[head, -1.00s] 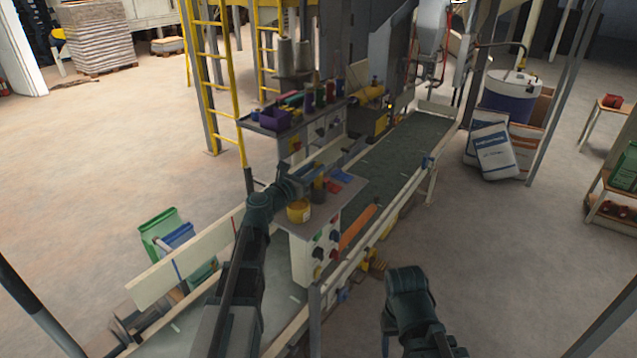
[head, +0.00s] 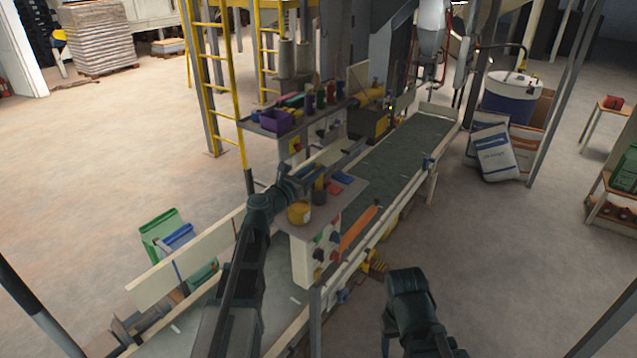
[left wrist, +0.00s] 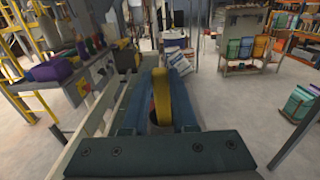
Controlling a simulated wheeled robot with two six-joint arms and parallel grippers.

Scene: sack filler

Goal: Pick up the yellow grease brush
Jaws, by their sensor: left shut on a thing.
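The yellow grease brush (left wrist: 161,96) shows in the left wrist view as an upright yellow piece between the two blue-grey fingers of my left gripper (left wrist: 160,110). The gripper is shut on it. In the head view my left gripper (head: 312,176) is over the small control stand's top, just behind a yellow tub (head: 299,213). The brush is too small and covered to make out there. Of my right arm only a dark link shows at the lower middle; its gripper is out of the picture.
A dark tub (head: 319,197) and a blue item (head: 342,177) are on the stand top (head: 345,192). The green conveyor belt (head: 405,150) runs alongside. A shelf with a purple bin (head: 276,121) stands behind. Sacks (head: 495,152) lean at the right.

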